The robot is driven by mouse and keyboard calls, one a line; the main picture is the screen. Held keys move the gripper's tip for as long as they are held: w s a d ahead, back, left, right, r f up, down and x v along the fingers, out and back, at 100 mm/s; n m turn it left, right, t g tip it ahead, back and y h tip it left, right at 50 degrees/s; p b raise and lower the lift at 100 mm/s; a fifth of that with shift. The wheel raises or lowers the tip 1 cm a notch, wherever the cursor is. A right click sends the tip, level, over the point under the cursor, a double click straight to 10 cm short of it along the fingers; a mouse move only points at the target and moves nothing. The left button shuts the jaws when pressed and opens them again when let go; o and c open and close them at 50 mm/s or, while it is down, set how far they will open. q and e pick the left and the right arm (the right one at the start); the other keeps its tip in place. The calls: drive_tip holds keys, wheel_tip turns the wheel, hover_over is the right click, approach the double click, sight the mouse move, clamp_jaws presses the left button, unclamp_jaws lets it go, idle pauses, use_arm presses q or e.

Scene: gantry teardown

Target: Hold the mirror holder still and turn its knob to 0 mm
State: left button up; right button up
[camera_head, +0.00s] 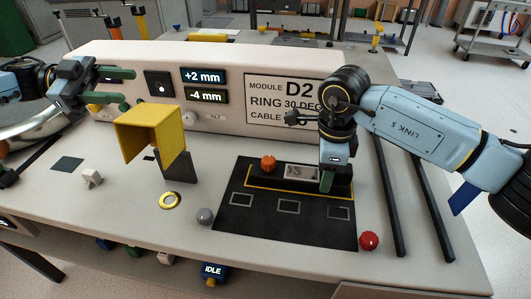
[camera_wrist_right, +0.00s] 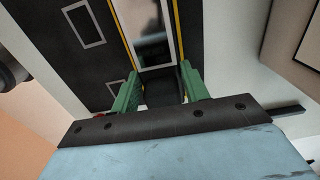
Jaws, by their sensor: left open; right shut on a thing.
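The mirror holder, a dark block with a pale mirror plate (camera_head: 301,172), sits in the yellow-outlined area of a black mat. Its orange knob (camera_head: 268,163) stands at its left end. My right gripper (camera_head: 327,183) points down at the holder's right end. In the right wrist view its green fingers (camera_wrist_right: 160,88) are shut on the holder's dark end, with the mirror plate (camera_wrist_right: 153,35) just beyond. My left gripper (camera_head: 122,86) is open and empty at the left of the console, well away from the orange knob. Its fingers point right.
The pale console (camera_head: 225,120) displays "+2 mm" (camera_head: 202,76) and "-4 mm" (camera_head: 206,97). A yellow hood (camera_head: 150,125) stands between my left gripper and the holder. A brass ring (camera_head: 170,200), grey ball (camera_head: 205,216) and red knob (camera_head: 369,241) are nearby. Dark rails (camera_head: 430,205) lie right.

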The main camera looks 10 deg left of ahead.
use_arm(q)
drive_tip(key=d+r+m+g+y, duration=0.2)
drive_tip(key=d+g, duration=0.1)
drive_tip(key=d, duration=0.4)
drive_tip(key=d+r+m+g+y, duration=0.1)
drive_tip(key=d+r+g+y, duration=0.15)
drive_tip(key=d, duration=0.55)
drive_tip(key=t+y, duration=0.1)
drive_tip(key=y, duration=0.7)
approach(268, 159)
drive_tip(key=shift+n, duration=0.4)
drive_tip(key=x, duration=0.8)
drive_tip(key=shift+s+f, duration=0.1)
drive_tip(key=shift+f, duration=0.3)
drive_tip(key=c, duration=1)
